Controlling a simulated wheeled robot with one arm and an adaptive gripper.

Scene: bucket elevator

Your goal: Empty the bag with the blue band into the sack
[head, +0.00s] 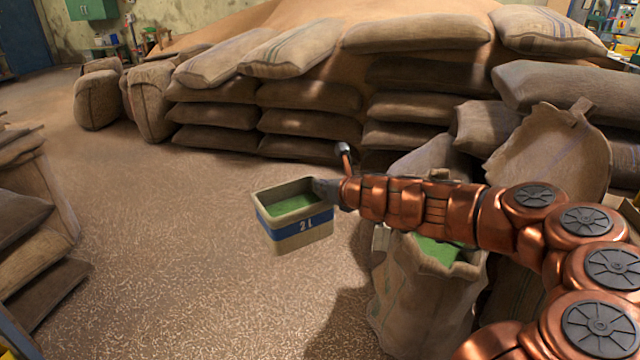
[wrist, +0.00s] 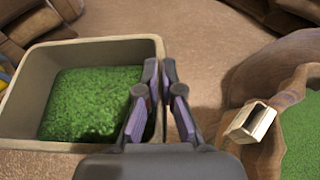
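The thing with the blue band is a rigid beige box (head: 295,235) marked "2 L", not a bag. It holds green granules and hangs upright above the floor, left of the sack. My gripper (head: 322,190) is shut on its right wall; in the wrist view the fingers (wrist: 160,80) pinch the rim of the box (wrist: 90,46), one inside and one outside. The open sack (head: 420,310) stands upright below my arm with green granules inside. My arm hides part of its mouth. The sack (wrist: 288,95) also shows at right in the wrist view.
A small beige hollow piece (wrist: 252,121) sits at the sack's rim. Stacked full sacks (head: 310,95) form a wall behind, with a grain heap (head: 320,15) beyond. More sacks (head: 35,220) stand at left. The floor (head: 150,250) between is clear.

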